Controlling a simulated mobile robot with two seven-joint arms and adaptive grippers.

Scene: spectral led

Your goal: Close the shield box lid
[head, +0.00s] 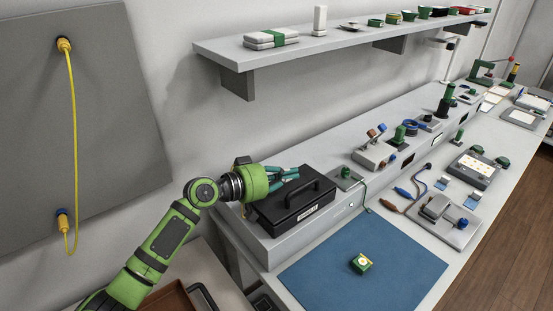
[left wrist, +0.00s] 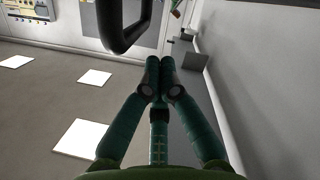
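The shield box (head: 294,211) is black, with a pale label on its front and a handle (head: 304,196) on its lid. It stands on the grey ledge at the back of the bench. The lid looks flat on the box; I cannot tell whether a small gap remains. My left gripper (head: 291,174) is at the back left of the box, with its teal fingers by the lid's rear edge. Contact is unclear. In the left wrist view the fingertips (left wrist: 166,70) lie close together, with a dark loop like the handle (left wrist: 126,42) beside them. My right gripper is not in view.
A small device (head: 346,179) with a cable stands right of the box. A wall shelf (head: 330,42) hangs above. Several instruments fill the bench to the right.

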